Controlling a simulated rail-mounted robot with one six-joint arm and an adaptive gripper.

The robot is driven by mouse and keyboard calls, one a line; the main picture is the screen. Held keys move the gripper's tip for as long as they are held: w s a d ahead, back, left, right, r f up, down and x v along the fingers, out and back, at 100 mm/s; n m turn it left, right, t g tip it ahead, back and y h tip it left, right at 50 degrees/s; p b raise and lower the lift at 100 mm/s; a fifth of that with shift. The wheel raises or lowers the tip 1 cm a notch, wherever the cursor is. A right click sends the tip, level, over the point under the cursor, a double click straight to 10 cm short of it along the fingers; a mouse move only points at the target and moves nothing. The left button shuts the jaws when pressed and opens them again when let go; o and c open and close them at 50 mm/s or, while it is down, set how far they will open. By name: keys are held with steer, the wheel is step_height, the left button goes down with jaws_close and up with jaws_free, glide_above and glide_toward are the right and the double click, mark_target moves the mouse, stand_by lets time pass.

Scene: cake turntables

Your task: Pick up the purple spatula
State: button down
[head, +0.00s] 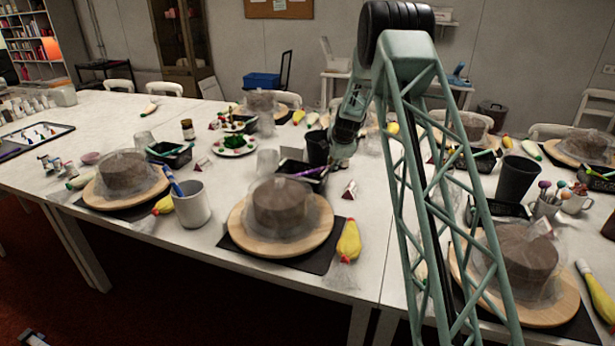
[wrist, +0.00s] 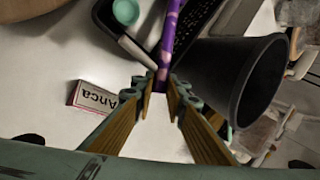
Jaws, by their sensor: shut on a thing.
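The purple spatula (head: 307,172) lies across the black tray (head: 314,185) near the middle of the table. In the wrist view, the spatula (wrist: 168,42) is a mottled purple handle running up from my fingertips along the edge of the tray (wrist: 200,18). My gripper (head: 337,162) is low over the tray's right end. In the wrist view, my gripper (wrist: 162,87) is shut on the near end of the handle. The spatula's far end is out of the wrist view and hard to make out in the head view.
A black cup (head: 318,148) stands close beside my gripper; this cup (wrist: 232,75) is large in the wrist view. A cake on a wooden turntable (head: 244,238) and a yellow piping bag (head: 348,240) are in front.

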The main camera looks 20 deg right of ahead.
steer(key=shift+s, duration=0.1)
step_height(320, 180, up, 10)
steer(key=p, duration=0.2)
steer(key=shift+p, duration=0.3)
stand_by(0.4)
stand_by(0.7)
